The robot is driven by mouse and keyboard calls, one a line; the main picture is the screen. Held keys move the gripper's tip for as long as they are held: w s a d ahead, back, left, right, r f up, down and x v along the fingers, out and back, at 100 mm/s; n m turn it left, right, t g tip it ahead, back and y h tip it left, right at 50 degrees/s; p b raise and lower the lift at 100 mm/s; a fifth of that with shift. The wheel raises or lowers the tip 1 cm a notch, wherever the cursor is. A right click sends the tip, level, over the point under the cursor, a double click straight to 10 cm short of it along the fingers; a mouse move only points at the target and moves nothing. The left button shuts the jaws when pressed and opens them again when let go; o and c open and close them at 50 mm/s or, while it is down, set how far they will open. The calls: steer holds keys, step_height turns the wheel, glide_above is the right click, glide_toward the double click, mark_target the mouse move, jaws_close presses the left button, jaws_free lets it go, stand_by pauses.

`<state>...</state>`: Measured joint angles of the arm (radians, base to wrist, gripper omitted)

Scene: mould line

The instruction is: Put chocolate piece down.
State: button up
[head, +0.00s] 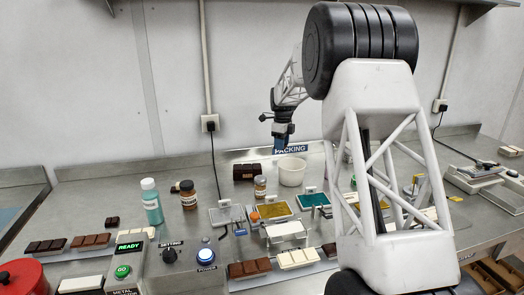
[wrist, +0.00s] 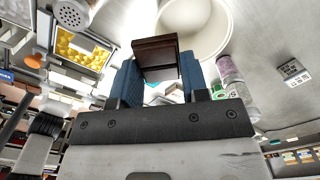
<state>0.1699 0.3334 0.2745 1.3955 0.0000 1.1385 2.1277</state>
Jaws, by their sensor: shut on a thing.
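My gripper (head: 281,145) hangs in the air above the bench in the head view, over the area by the white bowl (head: 291,172). In the wrist view its two blue fingers (wrist: 158,78) are shut on a dark brown chocolate piece (wrist: 157,50), one finger on each side. The piece is too small to make out in the head view. In the wrist view the white bowl (wrist: 228,22) shows just beyond the piece, and the piece overlaps part of its rim. What touches the underside of the piece is hidden.
A dark brown block (head: 246,172) and a small jar (head: 260,187) stand left of the bowl. Yellow (head: 270,210) and teal (head: 314,200) trays lie in front. Chocolate bars (head: 250,268), a teal bottle (head: 151,205) and a brown bottle (head: 188,194) occupy the left and front.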

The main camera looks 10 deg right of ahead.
mark_target(293, 162)
steer(key=shift+m, duration=0.3)
steer(key=d, duration=0.5)
steer(key=shift+w+d+r, duration=0.35)
steer(key=shift+w+d, duration=0.05)
steer(key=shift+f, duration=0.1)
steer(key=shift+f, duration=5.4)
steer(key=o, duration=1)
steer(key=shift+r, duration=0.1)
steer(key=shift+r, duration=3.4)
